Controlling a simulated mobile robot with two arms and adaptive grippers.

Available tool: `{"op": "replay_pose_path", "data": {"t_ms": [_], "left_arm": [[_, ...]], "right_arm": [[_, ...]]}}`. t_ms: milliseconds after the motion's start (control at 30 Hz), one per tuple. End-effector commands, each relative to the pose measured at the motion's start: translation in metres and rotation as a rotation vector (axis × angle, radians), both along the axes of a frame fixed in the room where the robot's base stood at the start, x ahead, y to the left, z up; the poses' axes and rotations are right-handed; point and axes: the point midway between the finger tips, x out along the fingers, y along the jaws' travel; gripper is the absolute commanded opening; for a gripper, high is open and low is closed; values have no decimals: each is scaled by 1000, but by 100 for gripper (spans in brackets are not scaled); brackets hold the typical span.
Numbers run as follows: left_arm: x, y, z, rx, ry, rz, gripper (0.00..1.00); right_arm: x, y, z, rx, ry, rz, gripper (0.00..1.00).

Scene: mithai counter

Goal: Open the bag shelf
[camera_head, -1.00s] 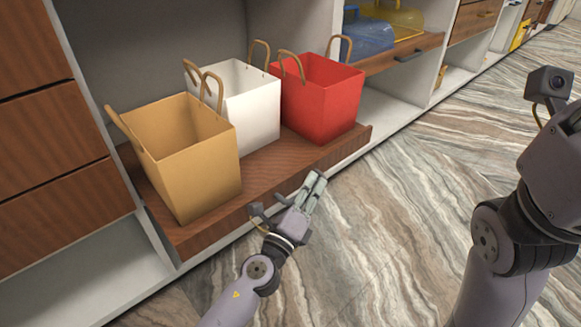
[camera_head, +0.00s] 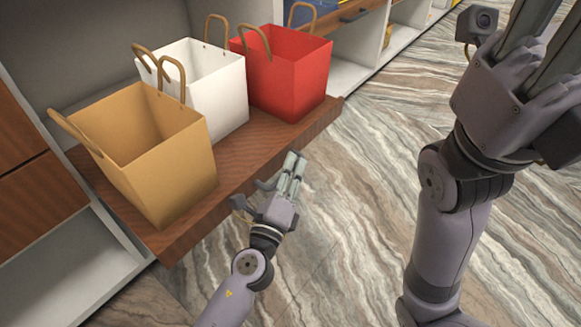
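The bag shelf (camera_head: 240,172) is a brown wooden board that sticks out from the cabinet. On it stand a tan bag (camera_head: 160,165), a white bag (camera_head: 215,95) and a red bag (camera_head: 290,80), all upright with loop handles. My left gripper (camera_head: 296,158) is at the shelf's front edge, right of its middle. Its fingers are extended and look apart, with nothing between them. Whether the fingers touch the edge I cannot tell. My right gripper (camera_head: 535,40) is raised at the upper right, far from the shelf, with its fingers apart and their tips cut off.
Brown drawer fronts (camera_head: 35,200) are at the left. Another wooden shelf with a blue item (camera_head: 308,15) is beyond the red bag, at the top. The marbled floor (camera_head: 350,215) in front of the shelf is clear apart from my arms.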

Motion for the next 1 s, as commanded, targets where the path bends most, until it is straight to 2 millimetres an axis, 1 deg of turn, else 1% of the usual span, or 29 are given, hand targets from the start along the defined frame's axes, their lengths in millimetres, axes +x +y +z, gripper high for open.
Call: {"op": "replay_pose_path", "data": {"t_ms": [33,200,467,567,667,767,1000], "left_arm": [[0,0,0,0,0,0,20],[0,0,0,0,-1,-1,31],[0,0,1,0,-1,-1,31],[-3,1,-1,0,0,-1,31],[-14,4,-4,1,1,-2,31],[-31,10,-8,4,2,-1,31],[-79,26,-19,4,2,-2,31]], "right_arm": [[0,0,0,0,0,0,40],[0,0,0,0,0,0,40],[-1,-1,0,1,-1,-1,40],[-1,-1,0,0,0,-2,40],[-1,-1,0,1,0,-2,40],[0,0,0,0,0,-1,40],[0,0,0,0,0,-1,40]]}}
